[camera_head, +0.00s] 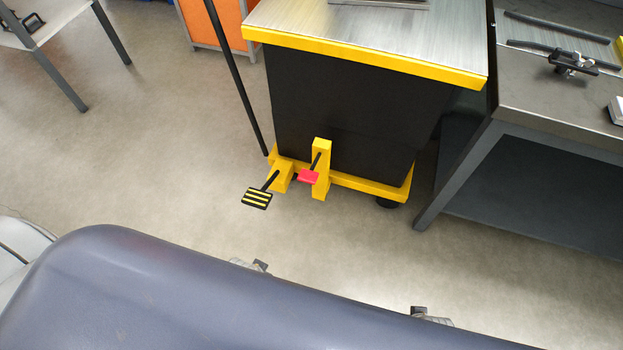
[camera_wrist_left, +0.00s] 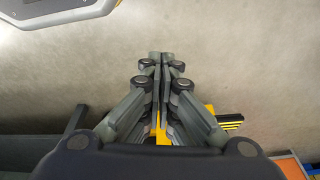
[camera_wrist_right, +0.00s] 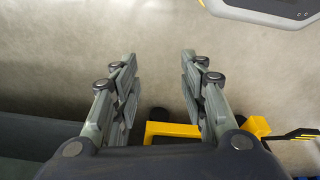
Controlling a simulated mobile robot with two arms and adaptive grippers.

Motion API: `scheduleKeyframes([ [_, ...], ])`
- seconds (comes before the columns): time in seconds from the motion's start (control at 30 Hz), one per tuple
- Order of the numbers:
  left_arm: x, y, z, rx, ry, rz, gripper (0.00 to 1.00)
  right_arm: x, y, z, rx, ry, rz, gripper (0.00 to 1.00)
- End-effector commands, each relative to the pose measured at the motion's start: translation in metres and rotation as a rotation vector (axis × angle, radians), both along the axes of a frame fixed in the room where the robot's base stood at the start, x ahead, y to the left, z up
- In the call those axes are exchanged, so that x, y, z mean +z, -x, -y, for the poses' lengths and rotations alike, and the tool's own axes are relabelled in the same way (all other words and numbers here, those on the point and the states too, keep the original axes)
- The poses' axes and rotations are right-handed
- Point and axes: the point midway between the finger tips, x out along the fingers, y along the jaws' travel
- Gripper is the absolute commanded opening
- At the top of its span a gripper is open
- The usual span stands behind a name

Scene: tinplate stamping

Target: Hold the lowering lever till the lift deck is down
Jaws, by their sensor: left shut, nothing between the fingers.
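The lift table's deck (camera_head: 365,45) is a metal plate with a yellow rim, standing high above its yellow base (camera_head: 370,187), with black sides (camera_head: 345,115) between. A red pedal (camera_head: 308,176) sits low at the base beside a yellow upright (camera_head: 321,170). It looks like the lowering lever; nothing touches it. My left gripper (camera_wrist_left: 160,58) is shut and empty; the base shows partly behind its fingers. My right gripper (camera_wrist_right: 158,62) is open and empty, with the yellow base (camera_wrist_right: 172,130) beyond its fingers. In the head view my body hides most of both grippers.
A black-and-yellow striped pedal (camera_head: 257,198) sticks out left of the red one. A black pole (camera_head: 235,75) rises at the base's left corner. A grey workbench (camera_head: 550,105) stands close on the right. The floor (camera_head: 170,190) in front and left is clear.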

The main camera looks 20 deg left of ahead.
Motion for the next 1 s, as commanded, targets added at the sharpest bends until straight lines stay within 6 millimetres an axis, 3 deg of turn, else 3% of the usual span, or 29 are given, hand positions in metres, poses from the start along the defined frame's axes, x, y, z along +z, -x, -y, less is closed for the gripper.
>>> scheduleKeyframes([
  [0.2, 0.033, -0.027, 0.004, 0.007, 0.006, 0.047, 0.00, 0.030, -0.023, -0.003, -0.006, -0.004, 0.037, 0.40],
  [0.4, 0.070, -0.042, 0.006, 0.014, 0.013, 0.096, 0.00, 0.057, -0.030, -0.003, -0.009, -0.005, 0.055, 0.40],
  [0.6, 0.100, -0.059, 0.008, 0.028, 0.027, 0.174, 0.00, 0.063, -0.031, -0.002, -0.011, -0.005, 0.066, 0.40],
  [0.67, 0.110, -0.068, 0.009, 0.034, 0.034, 0.216, 0.00, 0.057, -0.030, -0.002, -0.011, -0.005, 0.066, 0.40],
  [0.8, 0.132, -0.105, 0.013, 0.058, 0.056, 0.357, 0.00, 0.022, -0.029, -0.003, -0.010, -0.004, 0.051, 0.40],
  [1.0, 0.147, -0.146, 0.018, 0.082, 0.078, 0.505, 0.00, -0.031, -0.023, -0.003, -0.006, -0.003, 0.030, 0.40],
])
